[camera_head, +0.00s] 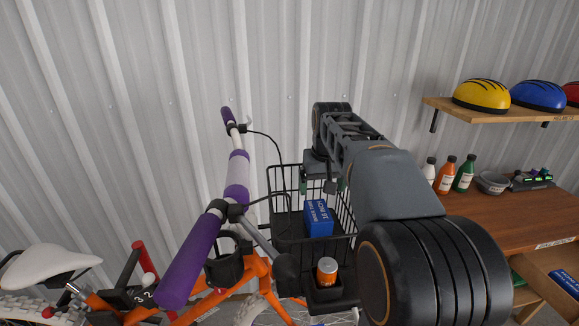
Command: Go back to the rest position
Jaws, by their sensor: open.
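My arm reaches forward over the black wire basket (271,192) on the front of an orange bicycle (258,272). My gripper (321,188) hangs at the arm's far end, inside or just above the basket's rim, with its fingers apart. A blue box with white lettering (318,218) is in the basket, just below and in front of the gripper. I see nothing between the fingers; whether they touch the box cannot be told. My arm hides the basket's right side.
An orange container with a white lid (327,270) sits in a small black holder before the basket. Purple-and-white handlebars (236,175) rise at left. A wooden bench (500,220) with bottles (445,176) and a helmet shelf (440,103) stand at right. A corrugated wall is behind.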

